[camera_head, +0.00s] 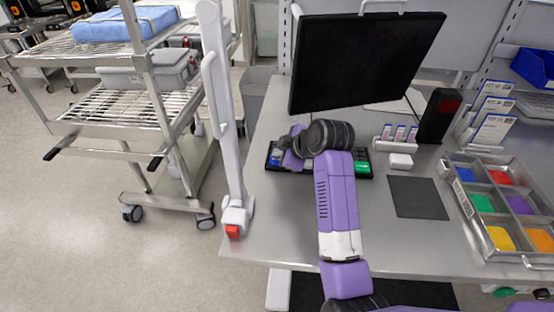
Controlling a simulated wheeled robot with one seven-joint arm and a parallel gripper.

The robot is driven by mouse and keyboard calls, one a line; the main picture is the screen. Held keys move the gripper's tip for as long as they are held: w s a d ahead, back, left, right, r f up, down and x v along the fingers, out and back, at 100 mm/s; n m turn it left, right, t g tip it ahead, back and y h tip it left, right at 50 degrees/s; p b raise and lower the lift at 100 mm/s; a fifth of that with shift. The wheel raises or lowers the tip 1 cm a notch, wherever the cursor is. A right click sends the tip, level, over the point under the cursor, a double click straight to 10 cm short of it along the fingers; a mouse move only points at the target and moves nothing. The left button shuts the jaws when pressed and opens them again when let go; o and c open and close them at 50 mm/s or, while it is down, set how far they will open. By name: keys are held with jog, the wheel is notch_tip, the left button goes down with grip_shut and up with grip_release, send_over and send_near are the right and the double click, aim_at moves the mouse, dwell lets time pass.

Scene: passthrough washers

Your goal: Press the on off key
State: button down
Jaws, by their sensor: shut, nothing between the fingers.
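A dark keyboard (369,176) with coloured keys lies on the grey bench below the monitor. Blue keys (275,157) show at its left end and green keys (363,166) at its right end. Labels are too small to read, so I cannot tell which is the on off key. My purple arm reaches over the middle of the keyboard and hides much of it. My gripper (287,162) is over the left part of the keyboard, shut and empty. Its fingertips are mostly hidden, and I cannot tell whether they touch a key.
A black monitor (365,60) hangs just behind the keyboard. A white post (222,110) stands at the bench's left edge. A dark mat (417,197), a small white box (400,161) and a tray of coloured bins (487,238) lie to the right. A wire cart (140,103) stands left.

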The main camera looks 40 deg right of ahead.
jog(key=shift+f, duration=0.25)
dwell(0.5)
jog(key=shift+r+p, duration=0.9)
jog(key=shift+p, duration=0.05)
notch_tip(320, 180, up, 5)
jog(key=p, duration=0.5)
dwell(0.6)
